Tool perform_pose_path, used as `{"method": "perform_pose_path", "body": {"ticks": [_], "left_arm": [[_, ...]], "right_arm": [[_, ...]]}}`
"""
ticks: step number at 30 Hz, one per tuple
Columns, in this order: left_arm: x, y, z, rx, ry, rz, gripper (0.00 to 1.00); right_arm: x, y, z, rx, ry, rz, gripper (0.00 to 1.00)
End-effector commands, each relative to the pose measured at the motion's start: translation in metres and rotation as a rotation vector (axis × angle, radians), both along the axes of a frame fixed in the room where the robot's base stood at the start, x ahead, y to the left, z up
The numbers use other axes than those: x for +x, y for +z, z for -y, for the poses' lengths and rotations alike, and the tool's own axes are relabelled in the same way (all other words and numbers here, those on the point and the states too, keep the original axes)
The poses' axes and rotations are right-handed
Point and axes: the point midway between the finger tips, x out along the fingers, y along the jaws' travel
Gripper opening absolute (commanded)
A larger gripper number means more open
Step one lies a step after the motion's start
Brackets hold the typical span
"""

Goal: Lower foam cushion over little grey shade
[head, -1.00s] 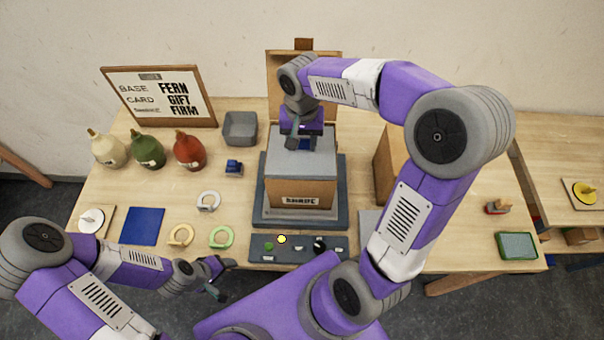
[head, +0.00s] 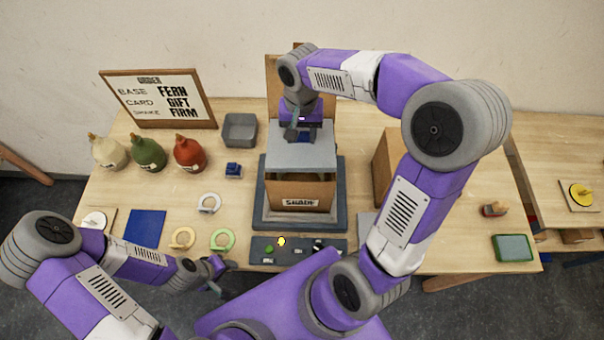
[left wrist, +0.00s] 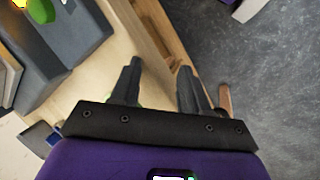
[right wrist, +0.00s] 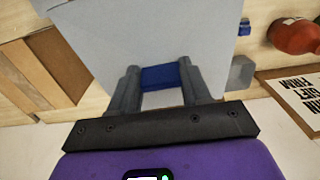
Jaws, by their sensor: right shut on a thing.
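The grey foam cushion (head: 300,157) is a flat slab with a blue tab (right wrist: 160,77) on top. My right gripper (head: 302,136) is shut on the blue tab, and the cushion hangs over the open cardboard box (head: 280,190). The box's front label seems to read "SHADE". A dark gap shows between the cushion's near edge and the box's front wall. The little grey shade is not visible; cushion and wall hide the inside of the box. My left gripper (head: 217,277) is low at the table's front edge, away from the box; its fingers (left wrist: 158,72) are apart and empty.
The box stands on a dark grey base (head: 262,215). A dark parts tray (head: 258,258) lies in front. A grey bin (head: 240,130), several bottles (head: 148,152) and rings (head: 222,240) are left. A taller cardboard box (head: 385,170) stands close on the right.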

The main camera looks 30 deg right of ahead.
Motion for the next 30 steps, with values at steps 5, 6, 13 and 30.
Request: {"method": "perform_pose_path", "body": {"ticks": [5, 6, 13, 30], "left_arm": [[-0.001, 0.005, -0.001, 0.003, 0.007, -0.008, 0.43], [-0.001, 0.007, -0.001, 0.003, 0.006, -0.007, 0.43], [-0.001, 0.017, 0.000, 0.000, 0.002, -0.004, 0.43], [-0.001, 0.033, 0.001, -0.002, -0.002, -0.002, 0.43]], "right_arm": [[0.002, 0.009, 0.001, 0.000, 0.001, 0.002, 0.02], [0.002, 0.011, 0.001, 0.000, 0.001, 0.002, 0.02], [0.004, 0.021, 0.003, 0.000, 0.000, 0.002, 0.02], [0.006, 0.038, 0.006, 0.000, -0.001, 0.002, 0.02]]}}
